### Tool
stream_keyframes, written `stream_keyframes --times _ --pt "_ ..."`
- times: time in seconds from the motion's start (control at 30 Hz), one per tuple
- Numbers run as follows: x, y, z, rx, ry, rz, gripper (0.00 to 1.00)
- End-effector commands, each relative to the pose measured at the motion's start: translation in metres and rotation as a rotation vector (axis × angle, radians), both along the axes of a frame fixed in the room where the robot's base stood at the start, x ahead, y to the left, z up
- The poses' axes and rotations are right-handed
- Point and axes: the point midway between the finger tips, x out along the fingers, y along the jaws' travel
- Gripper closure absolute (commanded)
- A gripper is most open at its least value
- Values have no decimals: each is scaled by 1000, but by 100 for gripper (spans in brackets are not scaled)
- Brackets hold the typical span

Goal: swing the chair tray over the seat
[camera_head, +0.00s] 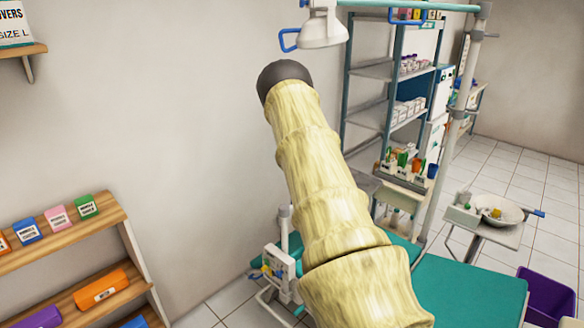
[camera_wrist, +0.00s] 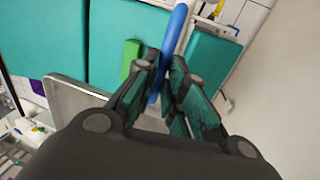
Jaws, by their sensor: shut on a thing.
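My gripper (camera_wrist: 168,75) is shut on a blue handle (camera_wrist: 173,40) in the wrist view. The handle is a slim bar running up between the two dark fingers to the top edge. The grey chair tray (camera_wrist: 72,94) shows below and left of the fingers, partly hidden by my gripper. A green block (camera_wrist: 130,60) is just left of the fingers. The teal seat padding (camera_wrist: 115,30) lies behind them. In the head view, my covered arm hides my gripper and part of the teal chair (camera_head: 465,287). A grey flat surface (camera_head: 364,182) shows beside my arm; I cannot tell if it is the tray.
In the head view, a side stand (camera_head: 490,236) with a bowl is right of the chair. A lamp (camera_head: 322,28) hangs above my arm. A stocked rack (camera_head: 380,72) stands behind, a wooden shelf (camera_head: 70,250) at left. A purple bin (camera_head: 545,295) stands at right.

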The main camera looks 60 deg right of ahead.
Motion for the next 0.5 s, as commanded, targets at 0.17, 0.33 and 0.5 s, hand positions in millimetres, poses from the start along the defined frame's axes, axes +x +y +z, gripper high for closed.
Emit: stream_keyframes --times 0.17,0.33,0.5 --pt "-4 -3 1 -2 -3 -13 100" --pt "-4 -3 1 -2 -2 -13 100" --pt "-4 -3 1 -2 -1 -12 71"
